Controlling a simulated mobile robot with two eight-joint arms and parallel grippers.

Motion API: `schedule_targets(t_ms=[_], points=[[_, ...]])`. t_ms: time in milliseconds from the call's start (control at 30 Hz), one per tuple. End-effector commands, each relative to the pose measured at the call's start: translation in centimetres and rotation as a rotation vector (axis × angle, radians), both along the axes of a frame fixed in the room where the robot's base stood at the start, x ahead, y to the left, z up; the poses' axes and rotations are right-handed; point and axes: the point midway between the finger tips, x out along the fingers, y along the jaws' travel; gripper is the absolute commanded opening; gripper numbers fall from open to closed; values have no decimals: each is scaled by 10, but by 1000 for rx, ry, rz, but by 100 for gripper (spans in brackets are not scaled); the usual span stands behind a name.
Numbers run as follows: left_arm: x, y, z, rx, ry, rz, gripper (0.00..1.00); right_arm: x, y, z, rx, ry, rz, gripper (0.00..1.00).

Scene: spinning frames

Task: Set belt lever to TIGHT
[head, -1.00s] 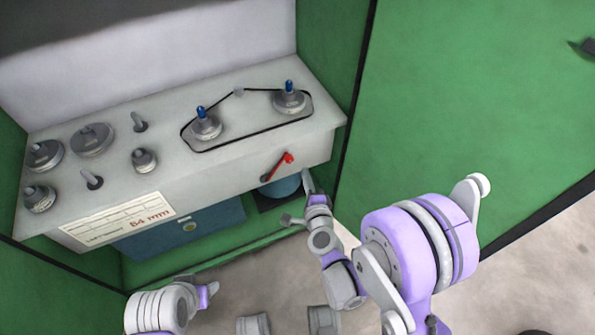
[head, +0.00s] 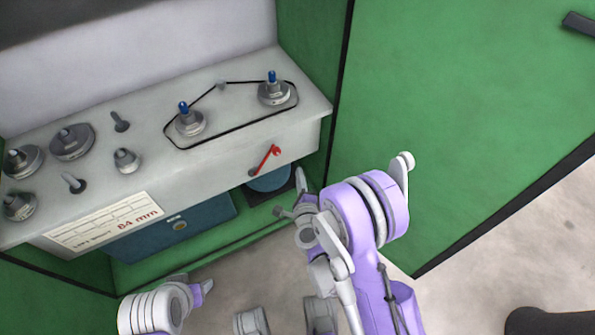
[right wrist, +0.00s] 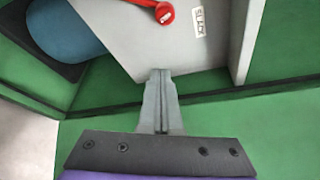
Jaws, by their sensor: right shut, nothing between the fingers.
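The red belt lever (head: 264,160) is on the front face of the grey machine (head: 110,185), below the belt. It slants up and to the right from its pivot to a round knob. In the right wrist view the red knob (right wrist: 165,14) is at the top, next to a label (right wrist: 199,20) reading SLACK. My right gripper (head: 301,178) is below and right of the lever, apart from it. In the right wrist view its fingers (right wrist: 160,80) are together and empty, below the knob.
A belt (head: 225,127) runs round two blue-tipped spindles on the machine top. Several knobs and pegs stand at its left. A blue cylinder (head: 270,180) is under the lever. Green panels (head: 450,120) flank the machine. A card (head: 105,222) hangs at front left.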

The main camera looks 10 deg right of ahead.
Motion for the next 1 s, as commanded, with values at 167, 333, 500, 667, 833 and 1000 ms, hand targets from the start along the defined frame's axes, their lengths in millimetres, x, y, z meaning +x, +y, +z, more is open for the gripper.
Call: schedule_targets(t_ms=[167, 333, 500, 667, 833, 1000], points=[[-5, 0, 31, 0, -7, 0, 56, 24, -4, 4, -1, -4, -3, 0], [-5, 0, 30, 0, -7, 0, 56, 62, -7, -8, -1, -2, -3, 0], [-4, 0, 27, 0, -6, 0, 56, 84, 1, -9, 1, -2, 5, 0], [-4, 0, 25, 0, -6, 0, 56, 79, 19, 1, 1, -3, 3, 0], [-4, 0, 25, 0, -6, 0, 56, 77, 26, 5, 0, -3, 1, 0], [-4, 0, 25, 0, -6, 0, 56, 76, 27, 6, 0, -3, 1, 0]])
